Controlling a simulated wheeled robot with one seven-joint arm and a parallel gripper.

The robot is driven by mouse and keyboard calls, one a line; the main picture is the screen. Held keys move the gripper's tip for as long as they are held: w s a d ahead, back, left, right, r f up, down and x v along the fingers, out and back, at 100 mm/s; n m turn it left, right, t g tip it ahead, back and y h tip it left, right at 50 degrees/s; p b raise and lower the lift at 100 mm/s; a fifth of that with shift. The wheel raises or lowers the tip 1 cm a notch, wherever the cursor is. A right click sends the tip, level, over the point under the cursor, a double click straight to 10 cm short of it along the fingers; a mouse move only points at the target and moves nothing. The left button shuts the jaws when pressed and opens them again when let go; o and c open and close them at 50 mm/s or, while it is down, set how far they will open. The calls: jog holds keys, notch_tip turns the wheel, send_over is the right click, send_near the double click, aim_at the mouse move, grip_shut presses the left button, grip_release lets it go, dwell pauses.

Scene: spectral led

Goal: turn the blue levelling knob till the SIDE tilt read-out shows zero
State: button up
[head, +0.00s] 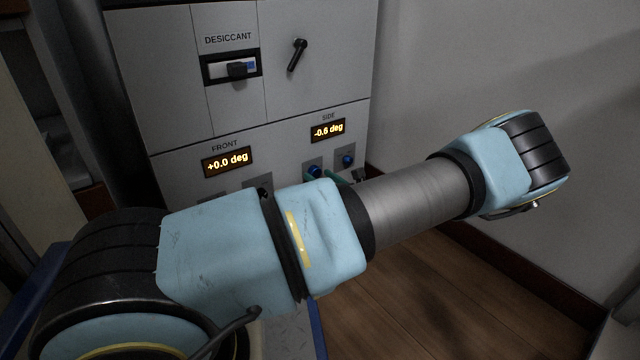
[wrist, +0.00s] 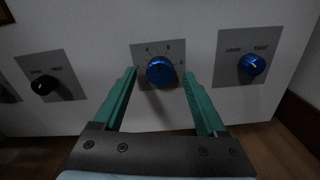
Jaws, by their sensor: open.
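The SIDE read-out (head: 328,130) shows -0.6 deg in the head view. Below it on the cabinet are two blue knobs. The left blue knob (head: 315,171) has a numbered dial plate and shows in the middle of the wrist view (wrist: 160,70). In the head view my arm hides most of the gripper.
The FRONT read-out (head: 227,161) shows +0.0 deg. A black knob (wrist: 43,85) is on a plate at left in the wrist view. Above are the DESICCANT panel (head: 232,68) and a black handle (head: 297,54). A wall stands right of the cabinet; the wooden floor is clear there.

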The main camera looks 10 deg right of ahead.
jog(key=shift+w+a, duration=0.2)
jog(key=shift+w, duration=0.2)
grip_shut()
dwell(0.4)
